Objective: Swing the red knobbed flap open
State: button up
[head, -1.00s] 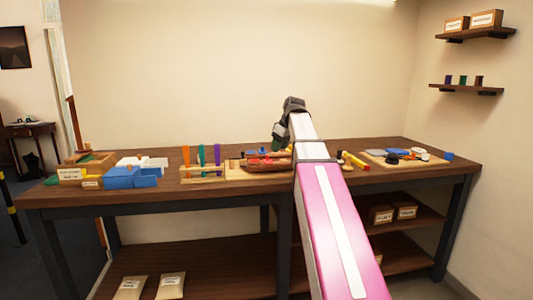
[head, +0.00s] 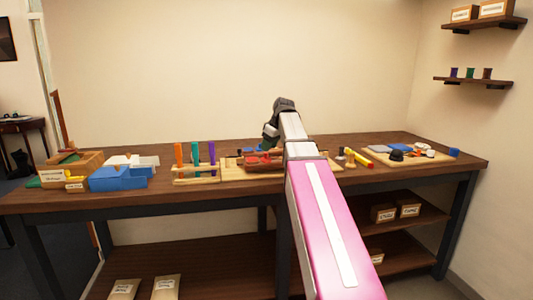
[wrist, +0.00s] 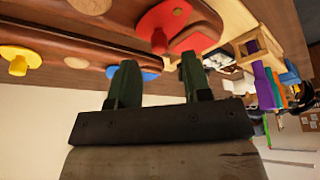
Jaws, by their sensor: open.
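The red knobbed flap (wrist: 163,22) is a round red plate at the top of the wrist view, with its red knob (wrist: 158,42) sticking out toward my gripper. It lies on a dark wooden piece, and red parts also show in the head view (head: 253,160). My gripper (wrist: 159,62) is open, its two green fingers apart with the knob roughly between their tips in the picture. Nothing is held, and I cannot tell how far the knob is from the fingers. In the head view my gripper (head: 268,142) is over the back of the wooden board (head: 238,174).
A yellow knobbed disc (wrist: 18,58) is at the left of the wrist view; a blue disc (wrist: 150,74) shows behind the fingers. In the head view, a rack with coloured sticks (head: 195,180) stands left of the board, and a tray of small parts (head: 430,159) is right.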

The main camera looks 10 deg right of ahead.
aim_at(266, 157)
jog(key=shift+x, duration=1.9)
grip_shut()
